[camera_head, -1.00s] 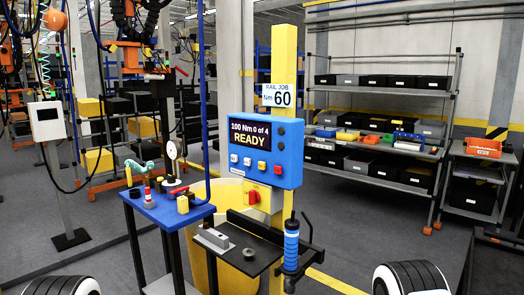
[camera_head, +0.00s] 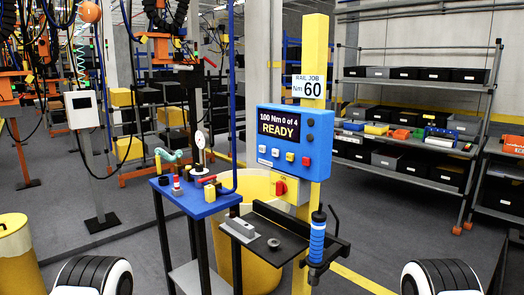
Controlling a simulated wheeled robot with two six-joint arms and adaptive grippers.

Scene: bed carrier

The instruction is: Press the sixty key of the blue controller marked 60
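The blue controller (camera_head: 320,165) is mounted on a yellow post (camera_head: 317,50). Its dark display (camera_head: 279,123) reads "100 Nm 0 of 4 READY". Below the display is a row of small keys: a white key (camera_head: 262,149), a pale key (camera_head: 276,153), a yellow key (camera_head: 290,156) and a red key (camera_head: 306,161). The marks on the keys are too small to read, so I cannot tell which is marked 60. A white sign (camera_head: 309,86) above reads "RAIL JOB Nm 60". Neither of my grippers is in view.
A red switch (camera_head: 280,187) sits below the controller. A blue-handled tool (camera_head: 317,240) stands at a black bench (camera_head: 270,262) in front. A blue-topped table (camera_head: 190,205) is to the left, and a yellow bin (camera_head: 18,260) at far left. Shelves with bins (camera_head: 381,158) stand behind right.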

